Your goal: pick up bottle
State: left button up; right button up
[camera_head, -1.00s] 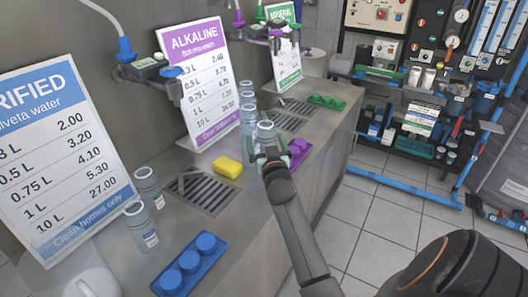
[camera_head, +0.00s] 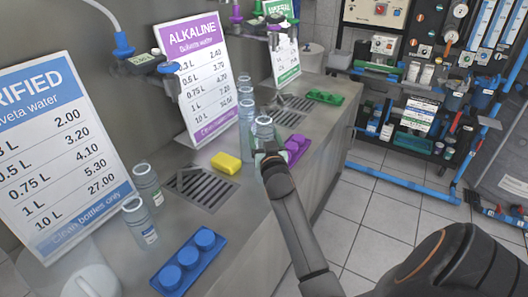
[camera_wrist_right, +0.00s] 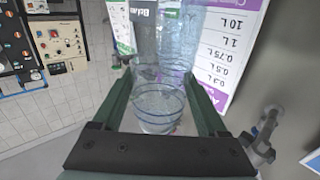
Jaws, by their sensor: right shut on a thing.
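A clear bottle (camera_head: 263,130) stands upright at the counter's front side, beside the purple cap tray. My right gripper (camera_head: 269,154) is shut on this bottle, with one finger on each side of it. In the right wrist view the same bottle (camera_wrist_right: 158,108) shows between the two green-grey fingers of my right gripper (camera_wrist_right: 160,100). I cannot tell whether the bottle's base touches the counter, as the gripper and arm hide it. My left gripper is in neither view.
Other clear bottles (camera_head: 246,118) stand just behind the held one. Two more bottles (camera_head: 141,224) stand at the left near the blue cap tray (camera_head: 189,262). A yellow sponge (camera_head: 226,163) lies near the drain grate (camera_head: 201,187). The alkaline price sign (camera_head: 197,85) stands behind.

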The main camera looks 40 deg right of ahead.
jog(key=shift+c, duration=1.4)
grip_shut()
jog(key=shift+r, duration=0.1)
